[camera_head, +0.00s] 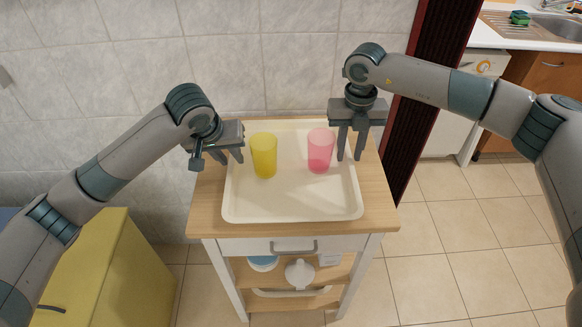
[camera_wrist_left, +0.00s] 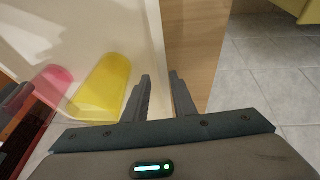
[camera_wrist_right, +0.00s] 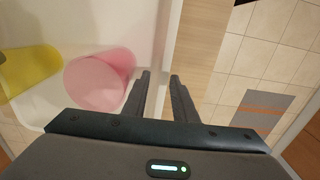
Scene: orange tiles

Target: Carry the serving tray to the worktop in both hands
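The cream serving tray (camera_head: 290,205) lies flat on a wooden-topped trolley (camera_head: 375,215). A yellow cup (camera_head: 264,156) and a pink cup (camera_head: 320,150) stand upright on it. My left gripper (camera_head: 231,160) is at the tray's left rim, fingers apart on either side of it; the rim (camera_wrist_left: 160,50) runs towards the finger gap in the left wrist view. My right gripper (camera_head: 350,157) is at the right rim, fingers also apart and pointing down; the rim (camera_wrist_right: 173,45) shows in the right wrist view. Neither gripper visibly pinches the rim. A white worktop (camera_head: 490,33) is at the upper right.
The worktop holds a sink (camera_head: 562,26) and a green sponge (camera_head: 520,17). A dark red panel (camera_head: 425,90) stands between trolley and worktop. A yellow cabinet (camera_head: 110,265) is at lower left. A tiled wall is behind the trolley.

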